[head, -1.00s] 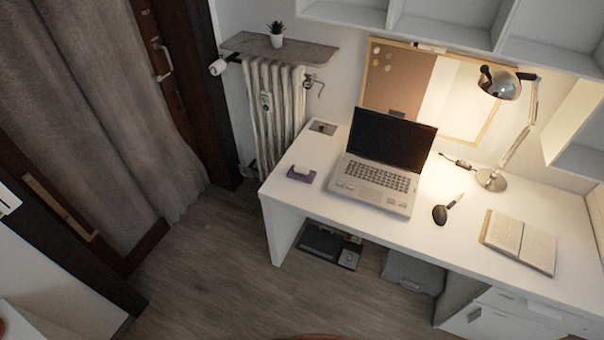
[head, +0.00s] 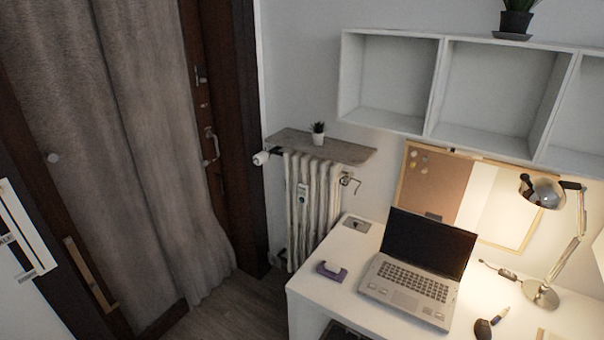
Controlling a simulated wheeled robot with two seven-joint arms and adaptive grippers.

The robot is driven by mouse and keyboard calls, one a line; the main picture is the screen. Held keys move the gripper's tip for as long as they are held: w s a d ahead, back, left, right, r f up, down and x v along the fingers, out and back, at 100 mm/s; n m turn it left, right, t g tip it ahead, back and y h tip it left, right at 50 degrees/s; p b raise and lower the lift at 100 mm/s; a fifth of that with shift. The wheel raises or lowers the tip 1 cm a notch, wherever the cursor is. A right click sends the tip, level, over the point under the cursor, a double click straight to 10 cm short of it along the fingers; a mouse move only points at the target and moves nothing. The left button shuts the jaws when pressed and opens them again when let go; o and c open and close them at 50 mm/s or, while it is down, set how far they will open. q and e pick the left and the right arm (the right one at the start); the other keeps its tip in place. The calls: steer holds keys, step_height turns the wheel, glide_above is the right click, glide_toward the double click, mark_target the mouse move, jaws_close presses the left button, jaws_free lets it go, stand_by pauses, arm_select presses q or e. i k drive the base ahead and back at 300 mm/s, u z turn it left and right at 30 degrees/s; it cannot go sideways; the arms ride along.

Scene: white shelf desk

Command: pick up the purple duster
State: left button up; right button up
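A small purple object (head: 331,272), which looks like the duster, lies on the white desk (head: 312,288) near its left end. It sits left of the laptop and apart from it. Nothing covers it. Neither of my grippers shows in the head view.
An open laptop (head: 415,288) stands right of the purple object. A small dark plate (head: 356,224) lies behind it. A chrome lamp (head: 541,294), a mouse (head: 483,329) and a pen are further right. A radiator (head: 308,205) stands behind the desk's left end. Wall shelves (head: 432,95) hang above.

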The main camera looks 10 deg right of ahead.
mark_target(335, 273)
steer(key=u, duration=0.5)
steer(key=i, duration=1)
steer(key=z, duration=0.2)
